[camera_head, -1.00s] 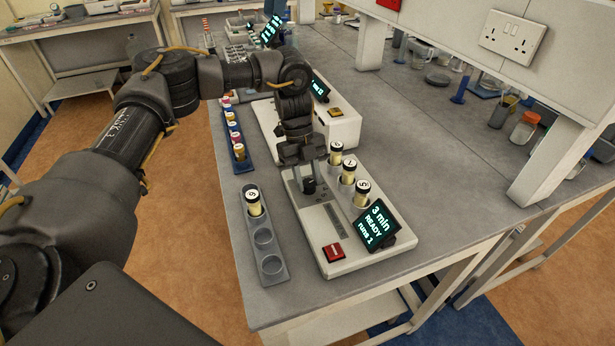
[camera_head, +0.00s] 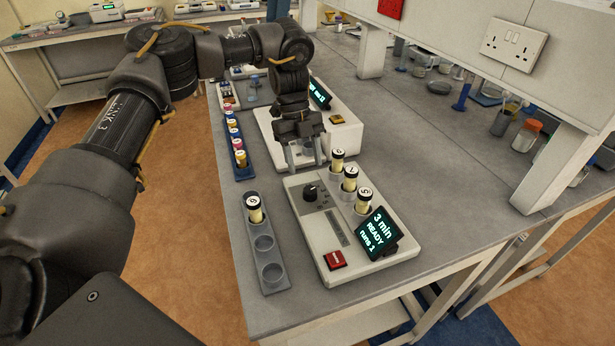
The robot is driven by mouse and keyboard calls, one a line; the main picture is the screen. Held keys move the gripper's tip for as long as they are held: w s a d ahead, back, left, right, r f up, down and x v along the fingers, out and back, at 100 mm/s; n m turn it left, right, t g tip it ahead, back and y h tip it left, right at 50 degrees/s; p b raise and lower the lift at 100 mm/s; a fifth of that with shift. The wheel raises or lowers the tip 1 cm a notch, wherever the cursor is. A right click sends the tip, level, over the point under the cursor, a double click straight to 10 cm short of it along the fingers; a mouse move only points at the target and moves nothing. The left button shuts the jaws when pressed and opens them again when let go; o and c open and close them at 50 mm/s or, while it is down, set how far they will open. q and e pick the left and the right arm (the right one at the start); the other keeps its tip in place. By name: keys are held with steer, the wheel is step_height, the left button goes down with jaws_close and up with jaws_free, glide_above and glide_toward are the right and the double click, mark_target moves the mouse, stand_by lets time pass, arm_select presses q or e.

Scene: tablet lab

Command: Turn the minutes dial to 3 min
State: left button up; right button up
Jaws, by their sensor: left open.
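The minutes dial (camera_head: 310,193) is a small black knob on the far left part of a white tablet tester (camera_head: 313,233). The tester's tilted display (camera_head: 379,233) reads "3 min", "READY" and "runs 1". My left gripper (camera_head: 305,163) is open and empty, pointing down above and behind the dial, apart from it. Several capped tubes (camera_head: 349,178) stand in the tester's right side, and a red button (camera_head: 335,259) is at its front. My right gripper is not in view.
A grey rack (camera_head: 276,288) left of the tester holds one capped tube (camera_head: 254,208) and has empty round wells. A blue rack (camera_head: 243,172) of tubes and another white device (camera_head: 343,137) stand farther back. Bare bench lies to the tester's right.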

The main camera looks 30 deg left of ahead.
arm_select(q)
steer(key=shift+v, duration=1.9)
